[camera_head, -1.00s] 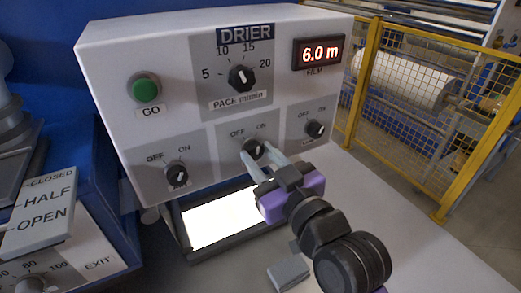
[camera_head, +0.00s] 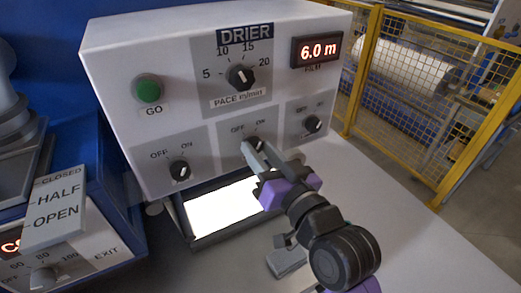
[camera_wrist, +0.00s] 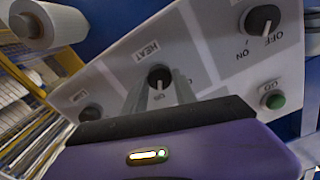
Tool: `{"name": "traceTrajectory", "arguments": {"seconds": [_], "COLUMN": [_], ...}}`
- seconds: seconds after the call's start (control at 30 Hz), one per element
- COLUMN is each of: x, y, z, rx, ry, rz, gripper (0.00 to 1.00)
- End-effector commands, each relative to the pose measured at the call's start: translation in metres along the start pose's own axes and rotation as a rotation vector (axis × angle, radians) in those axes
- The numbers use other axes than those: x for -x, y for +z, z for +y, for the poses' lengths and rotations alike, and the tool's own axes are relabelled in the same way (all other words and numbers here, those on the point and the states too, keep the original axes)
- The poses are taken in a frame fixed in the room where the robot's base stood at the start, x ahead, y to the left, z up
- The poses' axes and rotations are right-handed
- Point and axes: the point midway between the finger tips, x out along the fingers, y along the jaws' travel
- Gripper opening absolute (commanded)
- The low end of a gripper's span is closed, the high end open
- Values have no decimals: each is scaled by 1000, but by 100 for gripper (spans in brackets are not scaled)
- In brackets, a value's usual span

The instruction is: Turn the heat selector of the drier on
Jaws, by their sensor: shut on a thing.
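The drier (camera_head: 180,60) is a white box with a sloped front panel. Its middle lower knob, the heat selector (camera_head: 254,144), is black with OFF and ON above it. In the wrist view, the word HEAT is printed beside this selector (camera_wrist: 158,75), and its white mark seems to point toward ON. My gripper (camera_head: 259,149) reaches in from the lower right, its grey fingers shut on the knob. The wrist view shows the fingers (camera_wrist: 160,90) on either side of the knob; they hide part of its lettering.
Another OFF/ON knob (camera_head: 180,171) is to the left and one (camera_head: 313,124) to the right. Above are the pace dial (camera_head: 240,77), green GO button (camera_head: 148,90) and 6.0 m display (camera_head: 318,50). A lit tray (camera_head: 220,208) lies below. A yellow fence (camera_head: 362,70) stands right.

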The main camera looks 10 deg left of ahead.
Motion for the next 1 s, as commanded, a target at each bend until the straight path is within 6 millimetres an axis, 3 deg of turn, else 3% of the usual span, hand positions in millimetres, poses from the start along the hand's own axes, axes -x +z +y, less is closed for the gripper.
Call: {"name": "traceTrajectory", "arguments": {"seconds": [0.2, 0.23, 0.33, 0.73, 1.0], "x": [0, 0, 0, 5, 47], "y": [1, 1, 1, 1, 3], "z": [0, 0, 0, 1, 2], "rx": [-3, -3, -2, -1, -2], "ry": [0, 0, 0, 1, 2], "rz": [-1, -1, -1, 0, 0], "gripper": [0, 36, 55, 55, 55]}}
